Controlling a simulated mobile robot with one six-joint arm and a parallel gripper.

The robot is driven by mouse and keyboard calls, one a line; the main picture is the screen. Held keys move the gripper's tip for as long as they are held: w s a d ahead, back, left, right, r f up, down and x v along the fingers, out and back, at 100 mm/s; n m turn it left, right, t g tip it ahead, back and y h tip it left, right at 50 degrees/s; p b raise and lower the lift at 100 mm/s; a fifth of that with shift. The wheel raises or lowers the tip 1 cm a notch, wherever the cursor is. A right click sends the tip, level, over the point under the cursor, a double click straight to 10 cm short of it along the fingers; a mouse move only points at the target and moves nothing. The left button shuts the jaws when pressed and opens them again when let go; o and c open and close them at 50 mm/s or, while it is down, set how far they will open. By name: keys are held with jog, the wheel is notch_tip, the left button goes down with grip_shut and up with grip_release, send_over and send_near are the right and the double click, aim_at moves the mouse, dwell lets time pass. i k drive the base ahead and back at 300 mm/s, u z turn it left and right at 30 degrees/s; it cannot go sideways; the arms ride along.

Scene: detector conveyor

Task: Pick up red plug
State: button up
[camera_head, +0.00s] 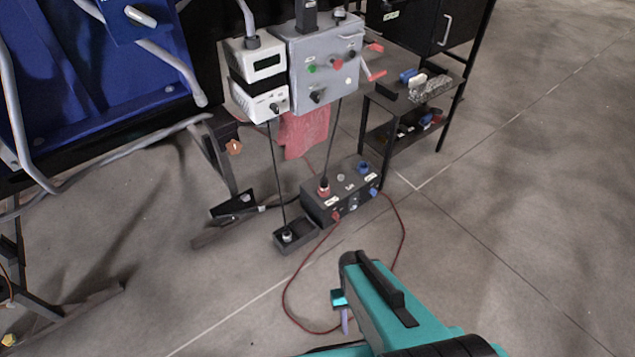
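A red plug (323,189) stands upright at the top left of a dark grey connector box (350,204) on the floor. A black cable rises from it toward the grey control panel. Another small red fitting (337,215) is on the box's front face. My gripper (342,310) is at the lower middle, nearer to me than the box and clearly apart from the plug. The teal arm hides much of the gripper, so its opening is not clear. I see nothing held in it.
Blue fittings (364,168) are on the box's right side. A small black tray (292,238) with a cable end stands left of it. A red cable (287,301) loops across the floor. A grey control panel (327,62) hangs above. Open floor (510,230) lies right.

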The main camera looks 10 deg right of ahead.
aim_at(324, 181)
jog(key=z, duration=0.05)
jog(key=k, duration=1.3)
jog(key=u, duration=0.35)
jog(key=i, duration=0.55)
jog(key=u, duration=0.75)
jog(key=i, duration=1.9)
jog(key=z, duration=0.1)
